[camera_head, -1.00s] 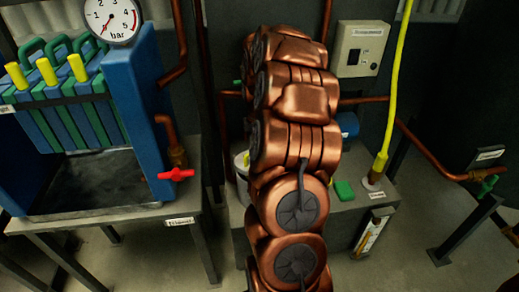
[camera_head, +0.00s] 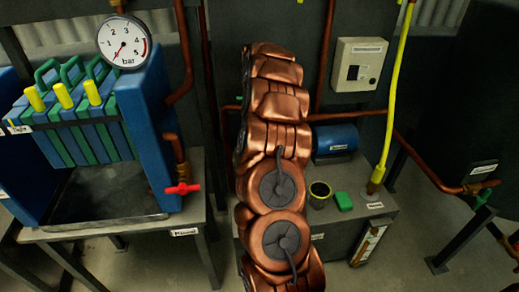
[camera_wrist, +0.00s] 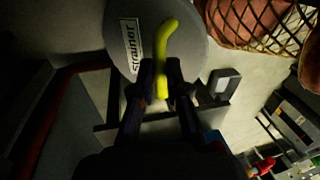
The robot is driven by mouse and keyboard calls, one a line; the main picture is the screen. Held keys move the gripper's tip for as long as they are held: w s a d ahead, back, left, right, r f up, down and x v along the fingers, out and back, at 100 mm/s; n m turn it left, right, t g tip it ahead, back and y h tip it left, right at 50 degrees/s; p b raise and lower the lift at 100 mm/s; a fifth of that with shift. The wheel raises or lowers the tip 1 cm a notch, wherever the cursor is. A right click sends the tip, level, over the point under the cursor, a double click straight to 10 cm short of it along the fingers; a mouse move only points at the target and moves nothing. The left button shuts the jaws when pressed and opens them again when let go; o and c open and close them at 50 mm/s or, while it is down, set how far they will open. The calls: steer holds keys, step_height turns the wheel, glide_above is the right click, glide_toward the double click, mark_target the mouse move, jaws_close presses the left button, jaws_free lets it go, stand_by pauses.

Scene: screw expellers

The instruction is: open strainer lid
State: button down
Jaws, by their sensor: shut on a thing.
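The strainer lid (camera_wrist: 185,35) is a grey round disc at the top of the wrist view, with a white label reading "strainer" (camera_wrist: 130,46). A curved yellow handle (camera_wrist: 164,42) lies across it. My gripper (camera_wrist: 161,78) is shut on the lower part of the yellow handle, with one dark finger on each side. In the head view my own copper arm fills the middle and hides the gripper, and I cannot make out the lid there. How far the lid stands open cannot be told.
A low bench (camera_head: 377,214) carries a dark cup with yellow rim (camera_head: 319,196), a green block (camera_head: 343,201) and a blue motor (camera_head: 335,142). A yellow hose (camera_head: 392,100) hangs at right. A blue-green filter press (camera_head: 148,105) with a red valve (camera_head: 182,188) stands left.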

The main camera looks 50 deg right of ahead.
steer(key=shift+w+d, duration=0.3)
steer(key=shift+w, duration=0.2)
steer(key=shift+f, duration=0.1)
steer(key=c, duration=1.4)
jaws_free()
steer(key=shift+w+d+f, duration=0.1)
steer(key=shift+f, duration=0.05)
steer(key=shift+o, duration=1.1)
steer(key=shift+r, duration=0.3)
steer(key=v, duration=1.1)
steer(key=shift+r, duration=0.35)
